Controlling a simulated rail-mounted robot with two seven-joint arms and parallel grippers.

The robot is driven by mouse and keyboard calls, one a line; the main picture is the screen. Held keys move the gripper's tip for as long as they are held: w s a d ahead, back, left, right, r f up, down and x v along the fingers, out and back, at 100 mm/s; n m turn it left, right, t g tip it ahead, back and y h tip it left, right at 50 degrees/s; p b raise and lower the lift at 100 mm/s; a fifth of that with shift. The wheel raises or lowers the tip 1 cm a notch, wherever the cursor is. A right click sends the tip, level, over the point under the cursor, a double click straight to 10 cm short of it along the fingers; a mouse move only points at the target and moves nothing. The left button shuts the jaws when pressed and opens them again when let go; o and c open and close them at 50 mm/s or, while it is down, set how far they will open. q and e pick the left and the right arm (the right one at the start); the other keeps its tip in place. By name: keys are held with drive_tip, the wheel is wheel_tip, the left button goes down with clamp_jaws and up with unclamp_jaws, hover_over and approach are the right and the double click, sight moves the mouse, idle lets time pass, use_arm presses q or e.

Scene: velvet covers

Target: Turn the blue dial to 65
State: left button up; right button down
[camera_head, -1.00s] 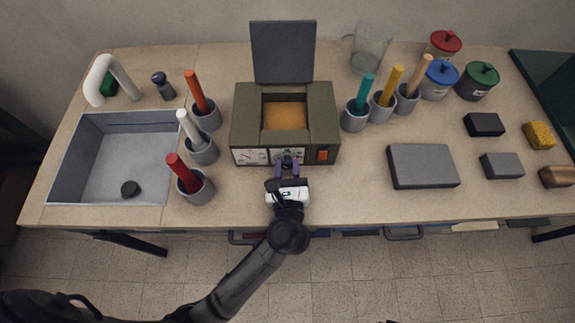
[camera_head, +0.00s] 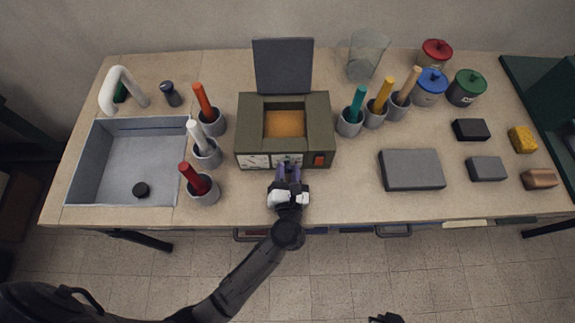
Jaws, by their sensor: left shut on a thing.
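The dark green box-shaped machine (camera_head: 326,122) stands on the worktop with its lid up and an orange-brown inside. Its front has a white scaled face at the left (camera_head: 254,161), another scaled face in the middle (camera_head: 283,158) and a red switch (camera_head: 319,160) at the right. My left gripper (camera_head: 288,168) is at the middle of this front, its purple fingers shut on the dial there. The dial itself is hidden by the fingers, so I cannot read its colour or setting. A dark part at the bottom edge (camera_head: 386,318) seems to be my right gripper, mostly cut off.
Grey cups with coloured-handled tools stand on both sides of the machine. A sink (camera_head: 130,165) is at the left. A flat grey block (camera_head: 411,170), smaller blocks and lidded jars are at the right. The worktop in front of the machine is bare beside my arm.

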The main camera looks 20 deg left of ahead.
use_arm(q)
drive_tip(key=shift+m+p, duration=0.65)
drive_tip(key=shift+m, duration=0.15)
drive_tip(key=o, duration=0.9)
drive_tip(key=shift+d, duration=0.1)
drive_tip(key=v, duration=1.3)
drive_tip(key=shift+s+d+b, duration=0.2)
drive_tip(key=shift+s+b, duration=0.15)
